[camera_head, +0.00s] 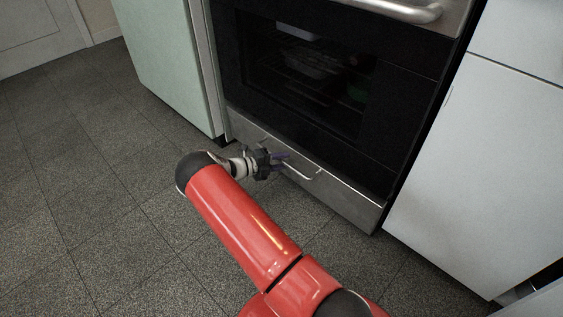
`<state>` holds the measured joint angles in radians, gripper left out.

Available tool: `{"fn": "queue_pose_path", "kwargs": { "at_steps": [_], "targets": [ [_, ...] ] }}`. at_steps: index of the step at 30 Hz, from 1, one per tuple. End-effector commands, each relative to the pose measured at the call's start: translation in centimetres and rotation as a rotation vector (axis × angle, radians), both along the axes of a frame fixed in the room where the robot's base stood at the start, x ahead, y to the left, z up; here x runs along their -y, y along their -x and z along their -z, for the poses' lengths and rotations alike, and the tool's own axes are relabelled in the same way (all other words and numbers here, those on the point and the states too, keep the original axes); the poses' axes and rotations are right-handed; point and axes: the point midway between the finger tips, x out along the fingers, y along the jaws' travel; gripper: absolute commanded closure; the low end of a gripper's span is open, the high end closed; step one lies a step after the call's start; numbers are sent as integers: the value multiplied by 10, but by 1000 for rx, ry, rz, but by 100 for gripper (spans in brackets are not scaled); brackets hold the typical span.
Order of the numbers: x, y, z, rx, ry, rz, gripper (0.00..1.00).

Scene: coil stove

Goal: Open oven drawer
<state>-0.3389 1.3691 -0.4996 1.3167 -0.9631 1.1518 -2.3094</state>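The oven drawer (345,199) is the low metallic panel under the dark oven door, and it looks shut. Its thin bar handle (302,175) runs along the front, with its right end bending back to the panel. My gripper (283,162) is low in front of the drawer, at the handle's left part. The purplish fingers point toward the drawer and overlap the handle in the picture. They are too small to tell whether they are open or shut, or whether they touch the handle. The handle's left end is hidden behind my gripper.
The oven door (300,95) is above the drawer, with a thick handle (400,10) at the top. A pale green cabinet (165,65) stands on the left and white cabinets (470,170) on the right. The dark tiled floor (100,200) in front is clear.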

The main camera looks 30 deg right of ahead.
Motion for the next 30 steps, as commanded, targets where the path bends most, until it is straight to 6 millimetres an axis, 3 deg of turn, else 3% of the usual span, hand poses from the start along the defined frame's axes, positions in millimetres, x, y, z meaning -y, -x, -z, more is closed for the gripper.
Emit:
{"fn": "queue_pose_path", "kwargs": {
  "at_steps": [9, 17, 30],
  "targets": [
    [3, 0, 1, 0, 0, 0, 65],
    [3, 0, 1, 0, 0, 0, 99],
    [-4, 2, 0, 0, -1, -1, 100]
  ]
}}
